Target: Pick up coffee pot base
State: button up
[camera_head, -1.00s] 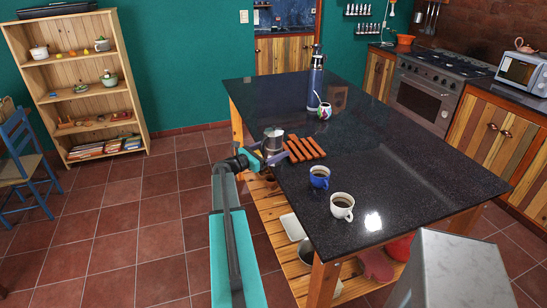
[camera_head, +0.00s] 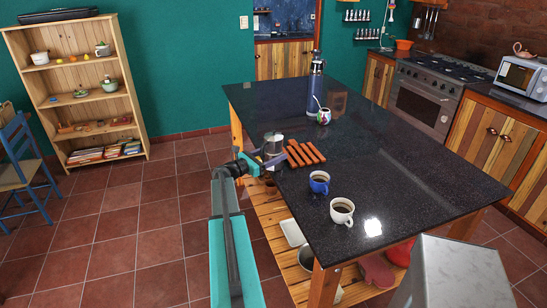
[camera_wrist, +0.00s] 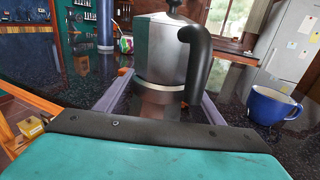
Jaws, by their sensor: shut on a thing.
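The silver coffee pot (camera_head: 273,143) is upright near the left edge of the dark island table. In the wrist view, its metal body (camera_wrist: 162,52) has a black side handle (camera_wrist: 198,62) at the right and a dark knob on top. Its lower part, the coffee pot base (camera_wrist: 160,103), is below the collar. My gripper (camera_head: 272,161) reaches in from the left, with its fingers on both sides of the coffee pot base, shut on it. I cannot tell whether the pot touches the tabletop.
On the dark tabletop (camera_head: 400,160), a slatted brown trivet (camera_head: 305,153) is close right of the pot. A blue coffee cup (camera_head: 319,182) and white coffee cup (camera_head: 342,210) stand nearer. A tall blue flask (camera_head: 315,88) and patterned cup (camera_head: 323,116) stand farther back.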

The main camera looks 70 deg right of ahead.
jog(key=shift+r+b, duration=0.8)
jog(key=shift+r, duration=0.8)
jog(key=s+a+b, duration=0.1)
jog(key=a+b, duration=0.1)
jog(key=a, duration=0.6)
jog(key=s+a+r+b, duration=0.1)
jog(key=s+a+b, duration=0.1)
jog(key=a, duration=0.5)
jog(key=shift+s+a+r, duration=0.25)
jog(key=shift+a+r, duration=0.05)
jog(key=shift+a, duration=0.05)
jog(key=shift+w, duration=0.1)
jog(key=w+a+f+n+t+h, duration=0.25)
jog(key=w+a+t, duration=0.25)
jog(key=w+a, duration=0.9)
jog(key=w+a+f+n+t+h, duration=0.15)
jog(key=w+a+n+t, duration=0.3)
jog(key=w+a, duration=1)
jog(key=w+a+f+n+t+y, duration=0.1)
jog(key=w+a+n+t, duration=0.1)
jog(key=a, duration=1)
jog(key=w+a+f+n+t+y, duration=0.2)
jog(key=w+a+t, duration=0.3)
jog(key=a, duration=0.7)
jog(key=w+a+f+n+t+y, duration=0.1)
jog(key=w+a+n+t, duration=0.2)
jog(key=a, duration=0.9)
jog(key=shift+w+a+f+t+y, duration=0.35)
jog(key=shift+w+t, duration=0.3)
jog(key=shift+w, duration=0.3)
